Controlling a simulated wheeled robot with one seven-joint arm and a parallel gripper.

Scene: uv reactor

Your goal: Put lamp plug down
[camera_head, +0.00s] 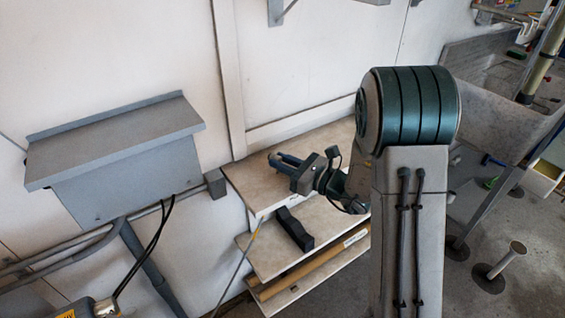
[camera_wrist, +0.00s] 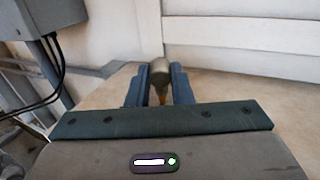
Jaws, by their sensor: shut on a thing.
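My gripper (camera_head: 277,158) reaches left over the pale top shelf (camera_head: 240,186) in the head view. In the wrist view its two blue-grey fingers (camera_wrist: 160,85) are shut on the lamp plug (camera_wrist: 151,66), a short grey-brown cylinder with an orange-brown part below it. The plug sits between the fingertips, in front of the white wall. In the head view the plug is too small or hidden to make out. I cannot tell whether it touches the shelf top.
A grey metal box (camera_head: 130,170) with black cables hangs on the wall at left. A dark block (camera_head: 294,229) lies on the lower shelf (camera_head: 262,258). A grey trough (camera_head: 490,85) stands at right.

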